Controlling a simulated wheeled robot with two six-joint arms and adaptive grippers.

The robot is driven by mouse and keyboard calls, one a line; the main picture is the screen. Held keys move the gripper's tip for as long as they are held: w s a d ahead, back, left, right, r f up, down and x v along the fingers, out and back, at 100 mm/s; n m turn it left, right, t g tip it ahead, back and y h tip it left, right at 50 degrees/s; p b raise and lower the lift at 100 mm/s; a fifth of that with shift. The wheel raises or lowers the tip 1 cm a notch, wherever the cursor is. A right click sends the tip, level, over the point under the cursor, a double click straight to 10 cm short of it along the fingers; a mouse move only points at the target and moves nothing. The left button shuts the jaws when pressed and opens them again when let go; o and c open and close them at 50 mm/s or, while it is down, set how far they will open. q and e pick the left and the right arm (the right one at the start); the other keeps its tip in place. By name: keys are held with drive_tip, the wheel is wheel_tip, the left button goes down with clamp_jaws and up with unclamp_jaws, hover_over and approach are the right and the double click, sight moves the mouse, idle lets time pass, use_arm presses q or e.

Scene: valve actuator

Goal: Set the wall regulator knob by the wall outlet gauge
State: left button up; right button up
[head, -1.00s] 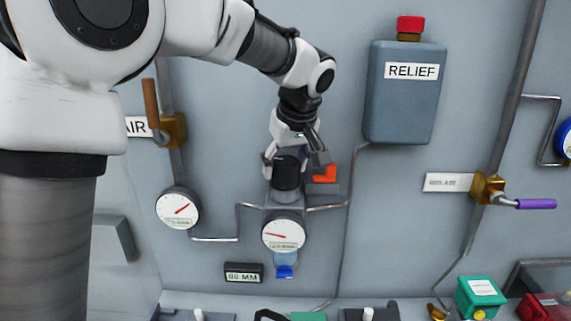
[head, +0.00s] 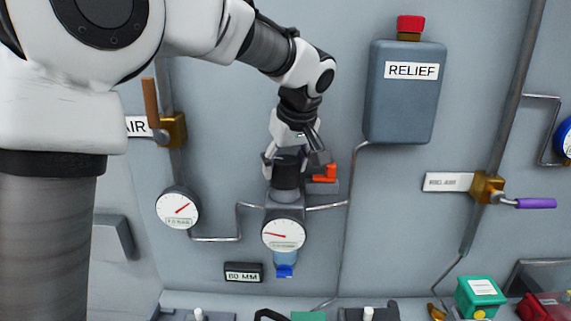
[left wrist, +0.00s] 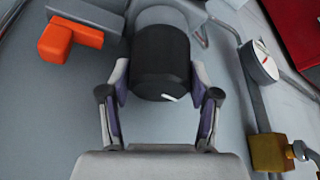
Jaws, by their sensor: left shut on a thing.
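The black regulator knob (head: 286,175) sits on the wall unit above the outlet gauge (head: 283,235), a round white dial with a red needle pointing left. My left gripper (head: 290,163) is shut on the knob from above. In the left wrist view the knob (left wrist: 162,62) lies between the two fingers of the gripper (left wrist: 160,88), and a short white mark shows near its lower edge. A blue bowl with a dark blue drain (head: 285,270) hangs under the outlet gauge. My right gripper is not in view.
An orange-red lever (head: 325,173) is just right of the knob; it also shows in the left wrist view (left wrist: 54,42). Another gauge (head: 178,208) is at left. The grey RELIEF box (head: 405,95) is upper right, and a valve with a purple handle (head: 535,203) is farther right.

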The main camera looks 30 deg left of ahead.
use_arm(q)
drive_tip(key=shift+s+f, duration=0.1)
drive_tip(key=shift+f, duration=0.1)
drive_tip(key=o, duration=1.1)
drive_tip(key=shift+o, duration=0.2)
drive_tip(key=shift+w+a, duration=0.2)
drive_tip(key=shift+r, duration=0.1)
